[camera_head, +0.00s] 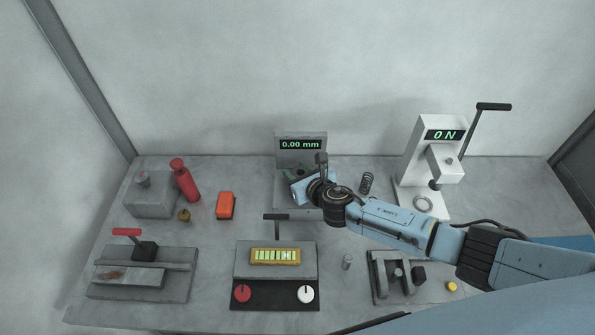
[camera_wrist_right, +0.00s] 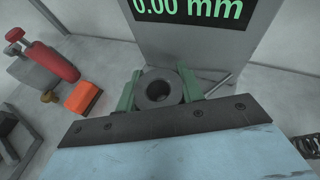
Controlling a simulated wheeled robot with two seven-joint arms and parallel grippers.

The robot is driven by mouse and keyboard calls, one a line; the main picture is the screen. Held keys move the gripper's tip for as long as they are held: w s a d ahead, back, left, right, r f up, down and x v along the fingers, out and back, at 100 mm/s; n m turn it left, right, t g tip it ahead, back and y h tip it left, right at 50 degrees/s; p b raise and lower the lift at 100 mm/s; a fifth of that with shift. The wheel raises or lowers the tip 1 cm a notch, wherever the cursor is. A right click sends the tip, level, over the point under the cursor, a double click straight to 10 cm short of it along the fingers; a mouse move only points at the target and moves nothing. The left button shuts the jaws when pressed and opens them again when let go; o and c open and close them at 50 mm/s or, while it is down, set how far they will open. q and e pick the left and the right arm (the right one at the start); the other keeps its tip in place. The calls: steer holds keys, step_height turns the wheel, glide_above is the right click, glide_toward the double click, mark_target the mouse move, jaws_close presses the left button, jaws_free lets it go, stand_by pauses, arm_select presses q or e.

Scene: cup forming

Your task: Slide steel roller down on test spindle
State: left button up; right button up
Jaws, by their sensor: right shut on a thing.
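My right gripper (camera_wrist_right: 158,92) is shut on the steel roller (camera_wrist_right: 145,90), a dark grey ring with a hole through its middle. The green fingers grip it on two sides in the right wrist view. In the head view, the right gripper (camera_head: 304,176) is at the test stand (camera_head: 300,142), whose display reads 0.00 mm. The roller is largely hidden there by my wrist. The test spindle cannot be made out, and I cannot tell whether the roller is around it. My left gripper is not in view.
Right of the stand are a spring (camera_head: 367,182) and a white press (camera_head: 416,165) reading 0 N. To the left are an orange block (camera_head: 226,205) and a red bottle (camera_head: 186,182). In front are a grey box with a gauge (camera_head: 276,256) and a clamp fixture (camera_head: 376,284).

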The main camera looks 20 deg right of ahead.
steer(key=shift+f+b, duration=0.65)
steer(key=shift+f, duration=0.15)
stand_by(0.7)
steer(key=o, duration=1.6)
steer(key=shift+d, duration=0.1)
steer(key=shift+w+r, duration=0.1)
